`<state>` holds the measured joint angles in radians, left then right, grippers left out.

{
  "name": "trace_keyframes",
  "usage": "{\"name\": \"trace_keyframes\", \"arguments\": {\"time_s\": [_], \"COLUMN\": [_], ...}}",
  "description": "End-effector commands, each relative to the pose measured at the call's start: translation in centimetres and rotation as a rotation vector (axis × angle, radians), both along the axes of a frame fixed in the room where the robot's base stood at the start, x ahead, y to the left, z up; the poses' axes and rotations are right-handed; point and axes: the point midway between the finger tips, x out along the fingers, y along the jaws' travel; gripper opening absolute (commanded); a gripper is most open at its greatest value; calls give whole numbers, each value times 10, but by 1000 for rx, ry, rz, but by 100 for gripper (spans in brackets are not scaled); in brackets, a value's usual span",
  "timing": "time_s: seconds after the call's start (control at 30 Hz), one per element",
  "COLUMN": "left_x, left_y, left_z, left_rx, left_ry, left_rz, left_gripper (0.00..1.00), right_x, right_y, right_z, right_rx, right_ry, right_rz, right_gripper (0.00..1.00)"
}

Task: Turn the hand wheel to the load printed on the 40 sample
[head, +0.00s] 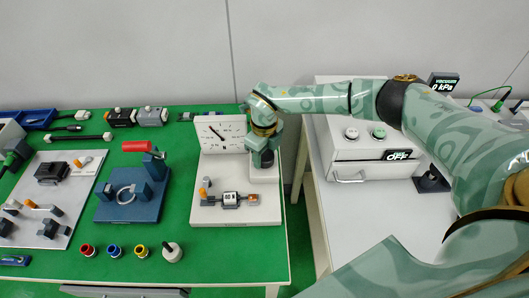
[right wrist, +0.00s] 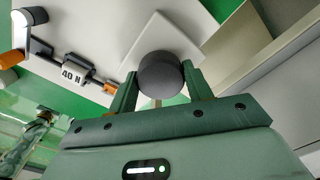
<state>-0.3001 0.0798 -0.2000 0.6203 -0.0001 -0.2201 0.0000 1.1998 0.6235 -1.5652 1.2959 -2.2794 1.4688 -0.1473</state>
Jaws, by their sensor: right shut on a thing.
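The tester (head: 208,215) is a white base with an upright panel and a dial (head: 220,133) with a dark needle; its numbers are too small to read. The sample (head: 231,199) is a small labelled block held in line on the base. Its label reads 40 N in the right wrist view (right wrist: 76,75). The dark round hand wheel (head: 263,158) is right of the dial. My right gripper (right wrist: 160,84) is shut around the wheel, one finger on each side. A dark green part at the left edge, likely my left gripper (head: 14,158), is too cut off to judge.
A blue fixture with a red cylinder (head: 136,146) stands left of the tester. Several coloured knobs (head: 114,251) lie in front of it. A grey board (head: 50,190) with parts is farther left. A white box with buttons (head: 372,150) stands on the right table. The green front right is clear.

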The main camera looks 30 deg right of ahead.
Motion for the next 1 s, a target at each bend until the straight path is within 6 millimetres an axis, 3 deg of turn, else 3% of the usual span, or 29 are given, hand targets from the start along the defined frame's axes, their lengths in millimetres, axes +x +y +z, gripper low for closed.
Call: {"name": "trace_keyframes", "arguments": {"time_s": [0.2,0.23,0.3,0.67,0.77,1.0], "left_x": [0,0,0,0,1,4], "left_y": [0,0,0,0,0,0], "left_z": [0,0,0,2,6,20], "left_rx": [0,0,0,0,0,0], "left_ry": [0,0,0,0,-3,-10], "left_rz": [0,0,0,0,0,0], "left_gripper": [36,36,36,36,36,36], "right_x": [2,2,2,1,1,2], "right_y": [0,0,0,0,0,0], "right_z": [2,2,2,6,21,86], "right_rx": [1,1,0,0,0,0], "right_ry": [-6,-6,-5,-3,-5,-8], "right_rz": [1,1,1,2,2,3], "right_gripper": [27,53,72,72,72,72]}}
